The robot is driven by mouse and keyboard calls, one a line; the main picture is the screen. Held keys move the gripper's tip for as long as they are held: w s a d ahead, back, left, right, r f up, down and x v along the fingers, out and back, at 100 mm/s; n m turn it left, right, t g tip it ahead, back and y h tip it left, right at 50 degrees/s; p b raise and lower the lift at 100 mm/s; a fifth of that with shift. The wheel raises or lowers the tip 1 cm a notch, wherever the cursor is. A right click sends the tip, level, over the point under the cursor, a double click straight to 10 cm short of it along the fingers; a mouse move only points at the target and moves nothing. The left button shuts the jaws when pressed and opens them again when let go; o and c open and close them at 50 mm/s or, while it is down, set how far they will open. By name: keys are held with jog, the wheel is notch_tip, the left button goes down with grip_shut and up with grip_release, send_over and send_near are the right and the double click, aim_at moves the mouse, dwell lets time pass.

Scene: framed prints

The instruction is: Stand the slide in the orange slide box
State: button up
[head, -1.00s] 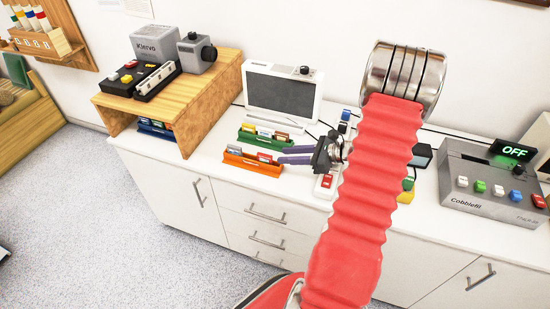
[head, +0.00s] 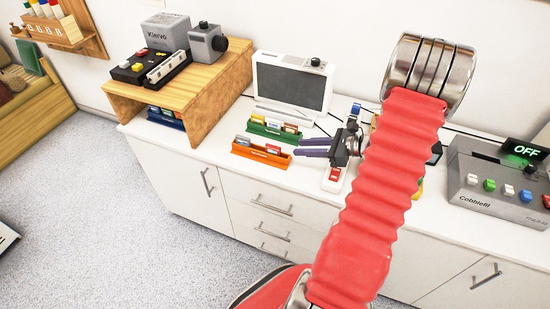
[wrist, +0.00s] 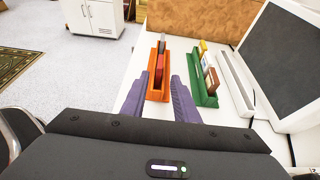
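The orange slide box (head: 262,155) stands on the white counter, left of my gripper (head: 298,147). It holds a pale slide (head: 242,140) toward its far left end and a red slide (head: 273,149) nearer my gripper. Which slide the task means, I cannot tell. In the wrist view the orange box (wrist: 152,94) shows ahead and between my purple fingers, with the red slide (wrist: 159,67) and a greyish one (wrist: 162,47) standing in it.
A green slide box (head: 273,134) with several slides stands right behind the orange one. A blue slide box (head: 165,119) sits under the wooden shelf (head: 185,95). A white light panel (head: 292,82) stands at the back. A white switch unit (head: 334,180) lies below my wrist.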

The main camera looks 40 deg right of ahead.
jog(key=a+r+n+g, duration=0.4)
jog(key=a+r+n, duration=0.25)
jog(key=a, duration=0.45)
jog(key=a+r+n+g, duration=0.45)
jog(key=a+n, duration=0.25)
jog(key=a, duration=0.4)
jog(key=s+a+r+n+t+h, duration=0.2)
jog(key=s+a+r+n+h, duration=0.5)
jog(key=n, duration=0.9)
jog(key=shift+s+a+r, duration=1.75)
jog(key=shift+s+a, duration=0.3)
jog(key=shift+s, duration=0.6)
jog(key=shift+n+t, duration=0.25)
